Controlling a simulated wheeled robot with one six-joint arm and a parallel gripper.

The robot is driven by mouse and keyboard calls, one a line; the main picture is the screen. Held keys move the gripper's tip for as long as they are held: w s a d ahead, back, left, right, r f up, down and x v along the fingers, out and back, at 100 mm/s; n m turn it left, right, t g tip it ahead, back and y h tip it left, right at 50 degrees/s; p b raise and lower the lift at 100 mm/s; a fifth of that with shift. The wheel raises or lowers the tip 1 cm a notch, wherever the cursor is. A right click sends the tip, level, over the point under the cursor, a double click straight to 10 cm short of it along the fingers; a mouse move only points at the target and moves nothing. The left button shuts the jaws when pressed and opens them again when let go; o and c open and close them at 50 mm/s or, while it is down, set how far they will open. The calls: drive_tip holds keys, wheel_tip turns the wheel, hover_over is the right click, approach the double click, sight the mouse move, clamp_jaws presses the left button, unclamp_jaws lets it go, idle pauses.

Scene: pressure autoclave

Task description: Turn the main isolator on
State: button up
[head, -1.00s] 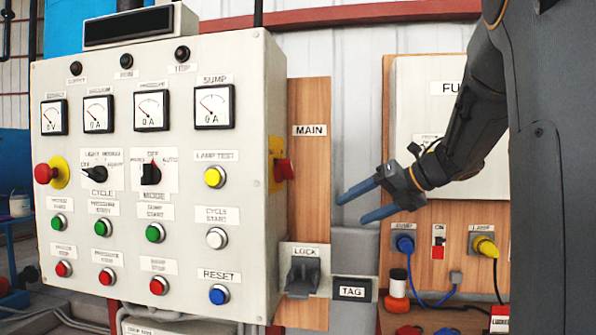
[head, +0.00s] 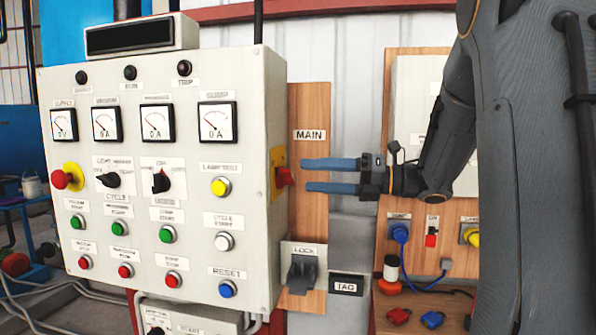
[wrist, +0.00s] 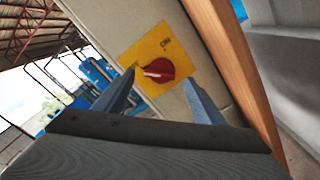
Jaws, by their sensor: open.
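The main isolator is a red rotary knob (head: 284,177) on a yellow plate (head: 277,165), on the right side wall of the grey control panel. In the wrist view the red knob (wrist: 158,70) sits on its yellow plate (wrist: 150,50), with "ON" lettered near the top right corner and a pale mark on the knob pointing left. My gripper (head: 304,176) is open, its two blue fingers pointing left at the knob, one above and one below its height. In the wrist view the fingers (wrist: 160,92) lie either side of the knob, apparently short of it.
The control panel (head: 255,110) carries gauges, buttons and selector switches. A wooden board with a MAIN label (head: 309,135) stands behind my fingers. A black LOCK bracket (head: 302,272) and a TAG plate (head: 346,286) are below. A socket board (head: 455,212) is at right.

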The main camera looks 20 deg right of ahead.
sight(286, 178)
drive_tip(key=p+x, duration=0.1)
drive_tip(key=x, duration=0.3)
drive_tip(key=shift+w+a, duration=0.15)
drive_tip(key=shift+a, duration=0.15)
drive_tip(key=c, duration=1.1)
